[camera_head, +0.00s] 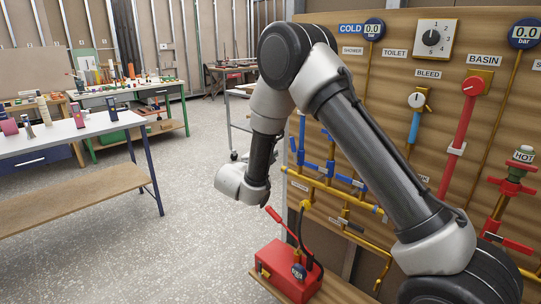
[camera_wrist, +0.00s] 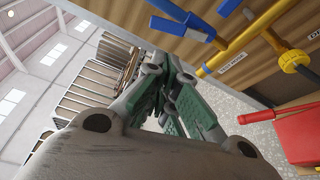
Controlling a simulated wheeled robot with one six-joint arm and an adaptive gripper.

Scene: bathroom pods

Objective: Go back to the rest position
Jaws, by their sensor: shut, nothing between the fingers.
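My gripper (camera_wrist: 156,68) shows in the wrist view with its grey-green fingers together and nothing seen between them. In the head view my arm bends over in front of the pipe board (camera_head: 455,135), with its wrist end over the floor left of the board. The fingers cannot be made out in that view. In the wrist view blue and yellow pipes (camera_wrist: 245,40) lie to the upper right of the fingers, apart from them as far as I can tell.
A red box (camera_head: 285,268) with a lever and hose stands on the wooden ledge below my wrist; red parts also show in the wrist view (camera_wrist: 300,135). A white-topped table (camera_head: 75,133) and a green-legged bench (camera_head: 120,95) stand at left. Floor between is clear.

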